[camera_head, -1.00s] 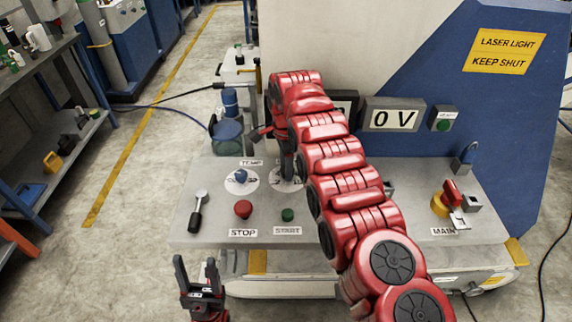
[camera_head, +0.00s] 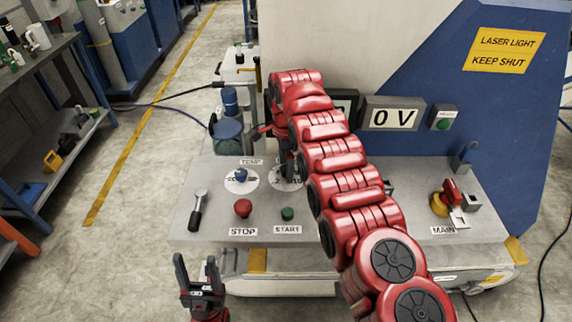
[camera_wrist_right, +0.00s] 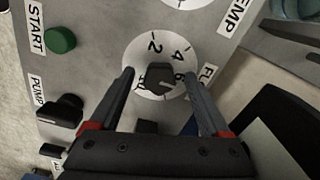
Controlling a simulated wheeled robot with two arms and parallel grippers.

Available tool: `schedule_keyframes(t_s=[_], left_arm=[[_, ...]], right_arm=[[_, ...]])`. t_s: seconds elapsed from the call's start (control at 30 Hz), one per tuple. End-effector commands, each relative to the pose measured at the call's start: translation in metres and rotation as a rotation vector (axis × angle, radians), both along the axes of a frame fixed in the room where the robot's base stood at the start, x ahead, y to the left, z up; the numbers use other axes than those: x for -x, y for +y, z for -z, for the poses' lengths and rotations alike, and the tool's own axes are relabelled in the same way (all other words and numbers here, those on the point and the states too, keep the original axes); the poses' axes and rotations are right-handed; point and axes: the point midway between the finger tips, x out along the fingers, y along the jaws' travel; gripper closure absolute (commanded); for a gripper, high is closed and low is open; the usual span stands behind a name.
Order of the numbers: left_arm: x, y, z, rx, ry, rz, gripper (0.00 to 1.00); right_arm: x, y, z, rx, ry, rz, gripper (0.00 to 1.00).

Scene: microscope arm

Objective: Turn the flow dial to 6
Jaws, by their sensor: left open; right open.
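The flow dial is a white disc (camera_wrist_right: 132,58) with black numbers and a black knob (camera_wrist_right: 157,78) at its centre, in the right wrist view. The label beside it is partly cut off by my gripper. My right gripper (camera_wrist_right: 159,74) is open, with one finger on each side of the knob; I cannot tell whether they touch it. Which number the knob points to is unclear. In the head view the dial (camera_head: 290,184) is mostly hidden by my right arm. My left gripper (camera_head: 196,262) is open and empty, in front of the panel's left front edge.
The temp dial (camera_head: 240,177), red stop button (camera_head: 243,208), green start button (camera_head: 287,213) and a black-handled lever (camera_head: 195,212) sit left on the panel. A black pump knob (camera_wrist_right: 62,112) is near the flow dial. The main switch (camera_head: 447,200) is at right; a display (camera_head: 393,118) reads 0 V.

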Motion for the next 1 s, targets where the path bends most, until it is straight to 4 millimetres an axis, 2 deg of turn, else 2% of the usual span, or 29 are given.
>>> schedule_keyframes(t_s=[0.17,0.37,0.8,1.0], left_arm=[[0.0,0.0,-0.003,0.0,0.0,0.0,0.43],[0.0,0.0,-0.017,0.0,0.0,0.0,0.43],[0.0,0.0,-0.109,0.0,0.0,0.0,0.43],[0.0,0.0,-0.144,0.0,0.0,0.0,0.43]], right_arm=[[0.0,0.0,-0.006,0.0,-0.001,0.0,0.19],[0.0,-0.001,-0.035,-0.001,-0.002,0.001,0.19],[0.0,0.0,-0.123,0.0,-0.001,0.0,0.19],[0.0,0.0,-0.161,0.0,0.0,0.0,0.19]])
